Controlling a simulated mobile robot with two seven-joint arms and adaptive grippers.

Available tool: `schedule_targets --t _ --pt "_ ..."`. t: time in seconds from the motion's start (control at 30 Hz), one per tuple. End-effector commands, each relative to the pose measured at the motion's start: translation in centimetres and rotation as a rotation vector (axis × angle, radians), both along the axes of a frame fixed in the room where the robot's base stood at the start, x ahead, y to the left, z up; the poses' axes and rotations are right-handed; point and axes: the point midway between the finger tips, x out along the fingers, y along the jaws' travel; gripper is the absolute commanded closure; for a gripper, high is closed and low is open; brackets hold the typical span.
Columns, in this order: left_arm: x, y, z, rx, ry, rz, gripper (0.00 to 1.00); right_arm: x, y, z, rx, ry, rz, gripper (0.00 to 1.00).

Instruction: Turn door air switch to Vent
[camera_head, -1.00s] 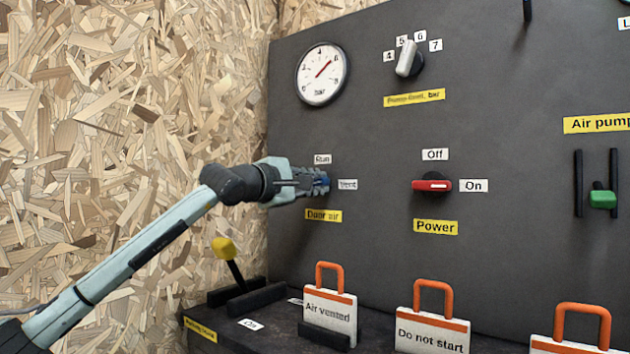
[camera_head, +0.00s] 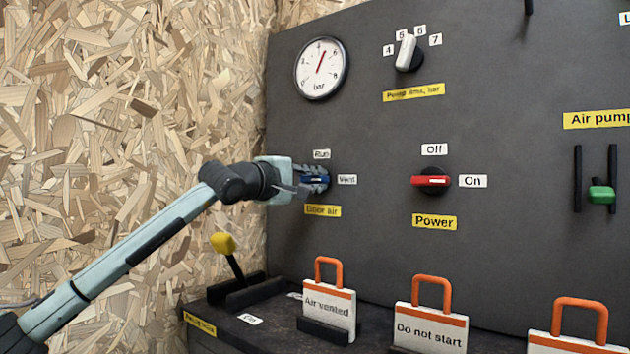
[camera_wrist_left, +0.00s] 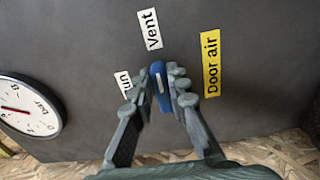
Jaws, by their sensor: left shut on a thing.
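The door air switch is a blue knob (camera_head: 314,181) with a white mark, low on the left of the dark panel. In the left wrist view the knob (camera_wrist_left: 160,86) lies lengthwise toward the "Vent" label (camera_wrist_left: 150,29), with the "Run" label (camera_wrist_left: 123,84) off to its side. My left gripper (camera_head: 318,179) is shut on the knob, one finger on each long side; its fingers (camera_wrist_left: 166,84) hide part of the knob's edges. The yellow "Door air" label (camera_head: 322,211) is just below. My right gripper is not in view.
A pressure gauge (camera_head: 321,68) is above, its needle a little past 4. The red power switch (camera_head: 431,181) points to "On". A yellow-knobbed lever (camera_head: 223,243) and an "Air vented" tag (camera_head: 328,304) stand below. A chipboard wall (camera_head: 120,120) is close on the left.

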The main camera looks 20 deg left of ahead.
Motion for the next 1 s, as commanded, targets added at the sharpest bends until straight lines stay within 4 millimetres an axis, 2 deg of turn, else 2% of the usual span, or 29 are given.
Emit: schedule_targets --t 0.03,0.2,0.57,0.67,1.0 --pt "0.0 0.0 -0.1 0.003 0.001 0.000 0.84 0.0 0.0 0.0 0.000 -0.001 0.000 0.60" --pt "0.0 0.0 -0.1 0.001 0.001 0.000 0.64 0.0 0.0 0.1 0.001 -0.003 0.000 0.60" --pt "-0.5 0.2 0.0 0.001 0.001 0.000 0.64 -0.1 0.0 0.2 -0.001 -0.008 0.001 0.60" --pt "-1.7 0.8 0.0 0.002 -0.002 0.002 0.64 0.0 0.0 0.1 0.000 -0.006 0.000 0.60" --pt "-8.3 3.2 -0.1 0.003 0.001 0.003 0.64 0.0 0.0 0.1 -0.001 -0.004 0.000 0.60"
